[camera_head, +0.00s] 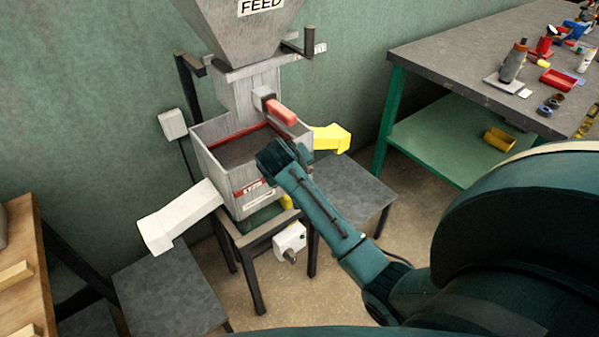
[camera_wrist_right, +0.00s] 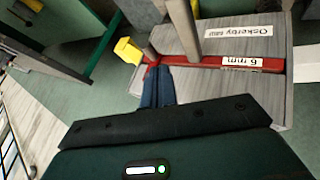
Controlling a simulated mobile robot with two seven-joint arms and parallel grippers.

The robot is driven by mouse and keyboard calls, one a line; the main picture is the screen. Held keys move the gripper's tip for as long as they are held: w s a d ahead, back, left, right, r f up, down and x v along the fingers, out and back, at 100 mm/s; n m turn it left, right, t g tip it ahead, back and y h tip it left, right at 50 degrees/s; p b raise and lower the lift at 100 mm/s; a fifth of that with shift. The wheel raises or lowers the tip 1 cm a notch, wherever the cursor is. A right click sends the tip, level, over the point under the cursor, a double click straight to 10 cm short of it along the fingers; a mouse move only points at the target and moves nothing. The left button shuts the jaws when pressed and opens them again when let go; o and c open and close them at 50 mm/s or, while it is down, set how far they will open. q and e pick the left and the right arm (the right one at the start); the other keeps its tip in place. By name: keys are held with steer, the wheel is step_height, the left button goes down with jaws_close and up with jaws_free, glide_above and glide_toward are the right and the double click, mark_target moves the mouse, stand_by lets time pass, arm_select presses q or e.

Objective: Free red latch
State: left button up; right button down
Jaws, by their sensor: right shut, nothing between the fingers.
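A red block-shaped handle (camera_head: 283,112) sits on a grey bracket at the front of the hopper's chute, above the grey box (camera_head: 224,184). In the right wrist view a red strip (camera_wrist_right: 212,62) labelled "6 mm" crosses the box wall. I cannot tell which red part is the latch. My right gripper (camera_head: 270,158) is at the box's front right corner, below the red handle. In the right wrist view its fingers (camera_wrist_right: 155,70) are together and empty, with tips close to the strip's red end; contact is unclear. My left gripper is out of view.
A yellow chute (camera_head: 330,138) sticks out right of the box, a white chute (camera_head: 180,214) left. Grey stands (camera_head: 348,190) are below. A workbench (camera_head: 470,75) with small items is at the right. A feed hopper (camera_head: 240,30) rises above.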

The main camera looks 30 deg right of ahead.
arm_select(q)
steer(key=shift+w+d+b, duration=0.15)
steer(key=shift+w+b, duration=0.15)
arm_select(e)
steer(key=x, duration=0.9)
steer(key=shift+f, duration=0.1)
